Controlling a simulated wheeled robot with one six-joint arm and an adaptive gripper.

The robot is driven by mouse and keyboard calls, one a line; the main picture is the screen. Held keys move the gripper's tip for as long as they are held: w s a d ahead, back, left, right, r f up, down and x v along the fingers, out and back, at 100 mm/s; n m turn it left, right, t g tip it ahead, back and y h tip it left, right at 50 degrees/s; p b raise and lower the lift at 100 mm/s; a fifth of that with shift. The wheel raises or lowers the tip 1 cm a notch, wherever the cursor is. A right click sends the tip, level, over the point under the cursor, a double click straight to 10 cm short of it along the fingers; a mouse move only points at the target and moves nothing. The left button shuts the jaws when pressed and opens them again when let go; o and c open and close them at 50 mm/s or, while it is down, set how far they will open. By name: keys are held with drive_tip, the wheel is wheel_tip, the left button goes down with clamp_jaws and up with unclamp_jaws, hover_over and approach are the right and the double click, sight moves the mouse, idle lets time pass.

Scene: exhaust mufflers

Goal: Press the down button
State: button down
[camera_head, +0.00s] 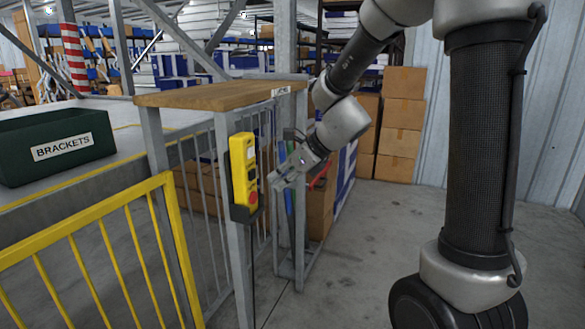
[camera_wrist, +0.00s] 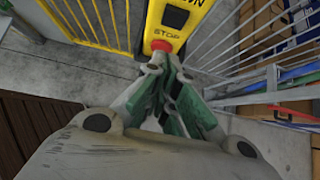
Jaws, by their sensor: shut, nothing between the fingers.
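The yellow control box (camera_head: 243,160) is fixed to the table's grey leg and shows small buttons on its face. In the wrist view the box (camera_wrist: 152,25) is at the top, cut off by the frame edge. A dark square button (camera_wrist: 175,17) sits above the STOP label, with partly cut lettering beside it. The red stop button (camera_wrist: 162,47) lies below, just beyond my fingertips. My gripper (camera_head: 279,181) is shut and empty, to the right of the box's lower part. In the head view a small gap shows between them. The fingertips also show in the wrist view (camera_wrist: 164,63).
A wooden-topped table (camera_head: 215,94) stands above the box. A yellow railing (camera_head: 90,235) is at the left front. Blue and red-handled tools hang behind my gripper. Cardboard boxes (camera_head: 400,115) are stacked at the back. Floor to the right is mostly clear.

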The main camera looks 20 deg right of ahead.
sight(252, 175)
drive_tip(key=shift+w+a, duration=1.3)
drive_tip(key=shift+a, duration=0.25)
